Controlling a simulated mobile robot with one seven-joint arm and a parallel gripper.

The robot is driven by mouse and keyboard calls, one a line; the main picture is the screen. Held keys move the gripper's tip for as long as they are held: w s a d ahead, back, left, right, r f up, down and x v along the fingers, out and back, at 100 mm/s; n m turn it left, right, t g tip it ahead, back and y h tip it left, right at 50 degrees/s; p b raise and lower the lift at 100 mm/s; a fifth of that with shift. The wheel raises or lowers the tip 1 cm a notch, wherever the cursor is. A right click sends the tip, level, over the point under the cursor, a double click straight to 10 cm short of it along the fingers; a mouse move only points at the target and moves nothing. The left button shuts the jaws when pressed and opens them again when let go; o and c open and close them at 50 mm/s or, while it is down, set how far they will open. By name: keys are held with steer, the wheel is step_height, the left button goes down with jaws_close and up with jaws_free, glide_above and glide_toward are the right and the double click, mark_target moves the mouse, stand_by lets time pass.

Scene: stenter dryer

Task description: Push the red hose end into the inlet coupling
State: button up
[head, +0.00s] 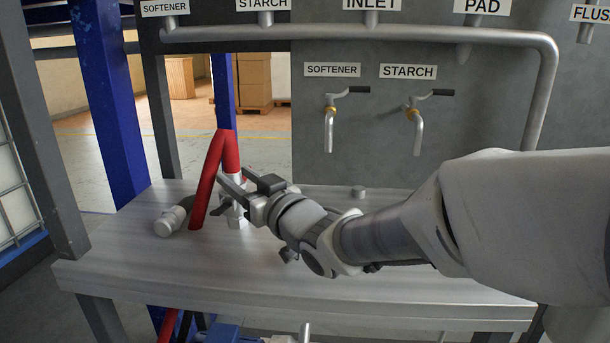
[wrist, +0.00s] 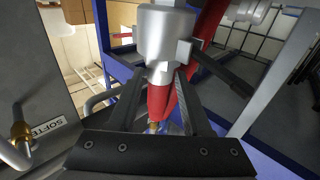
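The red hose (head: 207,180) rises from the table in a narrow upside-down V. Its right leg runs down to a silver end fitting (head: 237,213), which points downward close over the tabletop; I cannot tell if it touches. My gripper (head: 234,188) reaches in from the right with its fingers around the hose end. In the wrist view, the gripper (wrist: 160,78) has a finger on each side of the neck, where the silver fitting (wrist: 166,38) meets the red hose (wrist: 158,103). A grey cylindrical coupling (head: 170,221) lies sideways on the table, left of the hose; whether it is the inlet coupling is unclear.
Two taps (head: 329,128) with labels and a grey pipe (head: 400,37) are on the back panel. A blue post (head: 108,105) stands behind the table at left.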

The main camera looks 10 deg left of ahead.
mark_target(237, 147)
steer(key=shift+o, duration=1.4)
steer(key=shift+r, duration=0.4)
steer(key=r+p, duration=0.1)
steer(key=r, duration=0.1)
steer(key=d+r+p, duration=0.1)
steer(key=r+p, duration=0.1)
steer(key=shift+w+r, duration=0.15)
steer(key=shift+r, duration=0.1)
steer(key=w+d+r+p, duration=0.1)
steer(key=d+r+p, duration=0.4)
steer(key=d, duration=0.5)
steer(key=shift+w+d+r, duration=0.25)
steer(key=shift+d+r, duration=0.05)
steer(key=shift+r, duration=0.05)
